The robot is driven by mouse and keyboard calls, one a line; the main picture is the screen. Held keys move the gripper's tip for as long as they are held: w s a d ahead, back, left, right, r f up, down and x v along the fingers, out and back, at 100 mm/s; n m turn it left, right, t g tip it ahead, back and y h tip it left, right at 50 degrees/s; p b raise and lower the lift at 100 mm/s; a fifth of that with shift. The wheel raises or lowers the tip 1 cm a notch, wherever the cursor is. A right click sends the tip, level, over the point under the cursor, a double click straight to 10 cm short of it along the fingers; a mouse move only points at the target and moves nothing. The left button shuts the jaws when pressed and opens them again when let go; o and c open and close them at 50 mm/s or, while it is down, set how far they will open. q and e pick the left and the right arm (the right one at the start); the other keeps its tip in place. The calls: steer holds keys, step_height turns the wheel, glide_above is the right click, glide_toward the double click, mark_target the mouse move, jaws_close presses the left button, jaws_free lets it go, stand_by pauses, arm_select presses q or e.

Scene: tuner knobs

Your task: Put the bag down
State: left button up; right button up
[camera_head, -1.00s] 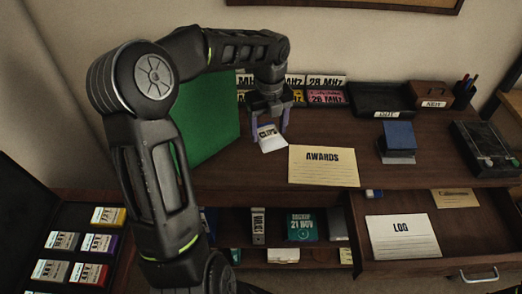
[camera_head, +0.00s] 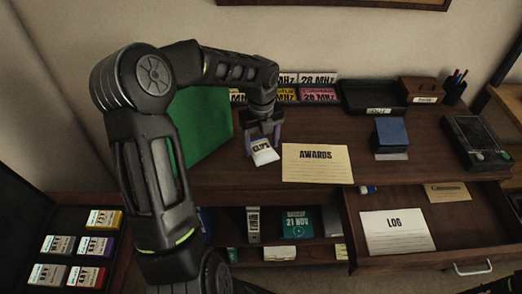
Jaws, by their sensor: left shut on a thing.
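A small white bag labelled CLIPS (camera_head: 263,154) is at the desk's left part, just left of the AWARDS envelope. My left gripper (camera_head: 262,143) points down with its fingers shut on the upper part of the bag. The bag is at or very near the desk top (camera_head: 215,177); I cannot tell whether it touches. My right gripper is not in view.
The AWARDS envelope (camera_head: 318,164) lies close right of the bag. A green panel (camera_head: 203,125) stands to the left. An open drawer (camera_head: 462,225) sticks out below.

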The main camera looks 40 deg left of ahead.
mark_target(261, 147)
arm_select(q)
steer(key=shift+f, duration=1.85)
steer(key=shift+f, duration=0.2)
steer(key=o, duration=1.3)
steer(key=shift+o, duration=0.2)
steer(key=shift+r, duration=0.15)
step_height(261, 147, up, 12)
steer(key=shift+r, duration=0.1)
